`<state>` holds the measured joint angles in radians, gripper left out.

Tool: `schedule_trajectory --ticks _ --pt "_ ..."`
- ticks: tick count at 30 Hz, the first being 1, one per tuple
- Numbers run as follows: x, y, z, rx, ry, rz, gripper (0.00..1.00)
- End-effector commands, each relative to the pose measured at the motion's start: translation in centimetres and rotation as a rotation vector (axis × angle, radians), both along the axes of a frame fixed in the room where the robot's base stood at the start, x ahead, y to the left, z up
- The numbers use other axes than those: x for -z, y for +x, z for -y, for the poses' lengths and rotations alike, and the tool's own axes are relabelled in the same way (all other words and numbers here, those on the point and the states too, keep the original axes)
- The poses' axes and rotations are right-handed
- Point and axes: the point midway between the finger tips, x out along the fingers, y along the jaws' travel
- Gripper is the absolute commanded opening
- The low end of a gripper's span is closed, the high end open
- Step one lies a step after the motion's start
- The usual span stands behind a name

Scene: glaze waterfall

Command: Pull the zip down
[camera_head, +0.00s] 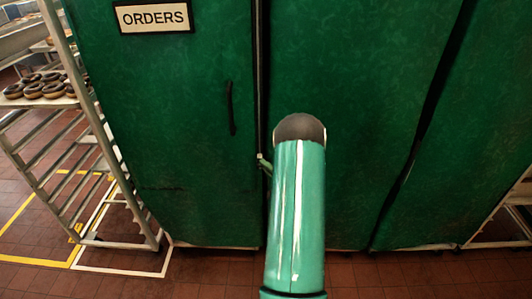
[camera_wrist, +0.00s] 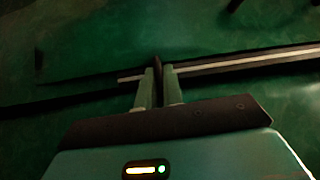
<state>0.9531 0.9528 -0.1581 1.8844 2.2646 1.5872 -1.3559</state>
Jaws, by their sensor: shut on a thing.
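The zip (camera_head: 260,70) is a dark vertical line in the green cover (camera_head: 340,60) in the head view. In the wrist view the zip (camera_wrist: 250,60) runs across the picture as a dark band with a pale strip. My gripper (camera_wrist: 158,82) is at the zip, its two fingers close together around a small dark zip pull (camera_wrist: 157,64). In the head view my gripper (camera_head: 262,162) shows only as a small green tip beside the zip, low on the cover. My own arm hides the rest of it.
A sign reading ORDERS (camera_head: 153,17) is at the cover's upper left, with a black strap (camera_head: 230,108) below it. A metal rack (camera_head: 75,150) with doughnuts (camera_head: 45,87) stands at left. Another rack (camera_head: 510,210) shows at right. Tiled floor (camera_head: 200,275) lies in front.

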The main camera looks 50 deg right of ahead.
Motion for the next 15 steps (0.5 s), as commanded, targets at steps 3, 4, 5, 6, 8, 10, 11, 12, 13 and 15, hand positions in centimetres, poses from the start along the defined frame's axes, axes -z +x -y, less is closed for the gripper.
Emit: schedule_trajectory --ticks 3,4,5,6,8,10,11,12,13,15 --pt "0.89 0.85 -0.63 -0.018 0.002 0.008 0.0" --pt "1.03 0.87 -0.62 -0.019 0.002 0.009 0.0" --pt "1.13 0.87 -0.61 -0.018 0.001 0.009 0.0" --pt "1.23 0.88 -0.6 -0.018 0.001 0.009 0.0" --pt "1.31 0.89 -0.59 -0.019 0.001 0.01 0.0" --pt "1.33 0.89 -0.58 -0.018 0.0 0.01 0.0" --pt "1.32 0.9 -0.58 -0.018 0.0 0.01 0.0" --pt "1.31 0.9 -0.59 -0.018 0.0 0.01 0.0" --pt "1.3 0.9 -0.59 -0.018 0.0 0.01 0.0" --pt "1.29 0.9 -0.58 -0.018 0.0 0.01 0.0"
